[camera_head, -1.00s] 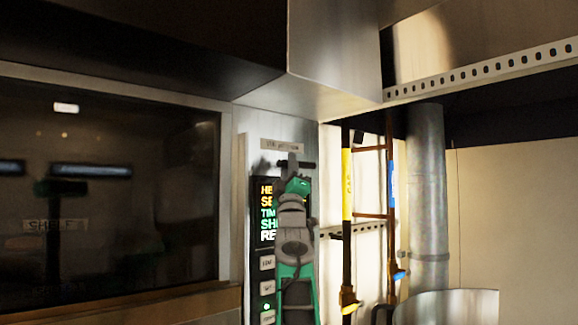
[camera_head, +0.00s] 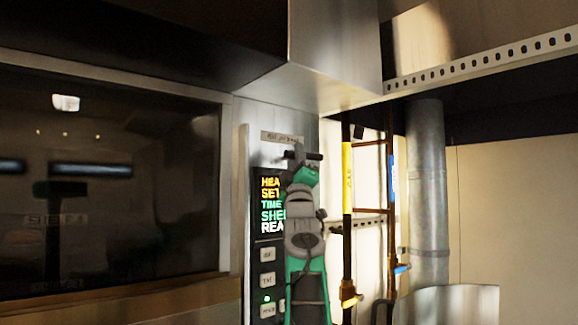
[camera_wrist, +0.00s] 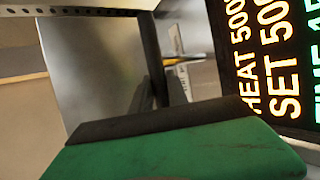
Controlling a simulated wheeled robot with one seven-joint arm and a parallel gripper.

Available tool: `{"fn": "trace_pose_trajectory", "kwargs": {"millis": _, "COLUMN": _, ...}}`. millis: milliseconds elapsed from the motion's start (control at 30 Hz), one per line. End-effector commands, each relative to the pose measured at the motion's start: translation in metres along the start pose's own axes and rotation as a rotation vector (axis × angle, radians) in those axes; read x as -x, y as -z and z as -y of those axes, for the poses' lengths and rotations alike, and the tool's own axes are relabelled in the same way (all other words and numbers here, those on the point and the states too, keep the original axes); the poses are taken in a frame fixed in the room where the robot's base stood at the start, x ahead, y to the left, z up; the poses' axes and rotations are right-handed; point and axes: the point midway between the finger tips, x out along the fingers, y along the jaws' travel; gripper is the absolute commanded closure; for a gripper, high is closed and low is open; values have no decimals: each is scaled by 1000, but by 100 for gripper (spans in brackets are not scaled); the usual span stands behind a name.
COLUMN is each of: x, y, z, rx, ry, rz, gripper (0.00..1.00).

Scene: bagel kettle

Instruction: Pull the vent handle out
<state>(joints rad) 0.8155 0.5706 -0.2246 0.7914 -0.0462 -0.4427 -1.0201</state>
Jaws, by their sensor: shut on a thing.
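The vent handle (camera_head: 314,156) is a short dark bar in front of the metal panel, below a small label plate (camera_head: 282,137). My gripper (camera_head: 298,153) is shut on the bar, and its fingers hide part of it. In the wrist view the dark handle bar (camera_wrist: 149,45) runs up from between the fingers of my gripper (camera_wrist: 158,92). A thin yellowish rod (camera_wrist: 190,59) shows beside the bar, toward the panel. How far the handle stands out from the panel is hard to tell.
A lit display (camera_head: 270,203) with buttons below it sits left of my arm. A dark oven window (camera_head: 110,190) fills the left. Yellow-and-black (camera_head: 347,180) and brown upright rods and a grey pipe (camera_head: 427,180) stand to the right. A metal hood (camera_head: 335,60) hangs above.

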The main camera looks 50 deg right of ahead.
Motion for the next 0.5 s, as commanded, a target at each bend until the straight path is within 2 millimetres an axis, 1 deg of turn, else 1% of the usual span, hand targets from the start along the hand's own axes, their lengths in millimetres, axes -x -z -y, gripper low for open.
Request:
{"fn": "trace_pose_trajectory", "kwargs": {"millis": 33, "x": 15, "y": -6, "z": -7, "rx": 5, "ry": -6, "rz": 1, "gripper": 100}}
{"fn": "trace_pose_trajectory", "kwargs": {"millis": 100, "x": 20, "y": -9, "z": -20, "rx": 3, "ry": -6, "rz": 0, "gripper": 100}}
{"fn": "trace_pose_trajectory", "kwargs": {"millis": 200, "x": 25, "y": -10, "z": -31, "rx": 3, "ry": -3, "rz": 0, "gripper": 100}}
{"fn": "trace_pose_trajectory", "kwargs": {"millis": 300, "x": 24, "y": -10, "z": -36, "rx": 2, "ry": -2, "rz": 0, "gripper": 100}}
{"fn": "trace_pose_trajectory", "kwargs": {"millis": 500, "x": 23, "y": -10, "z": -37, "rx": 2, "ry": -2, "rz": 1, "gripper": 100}}
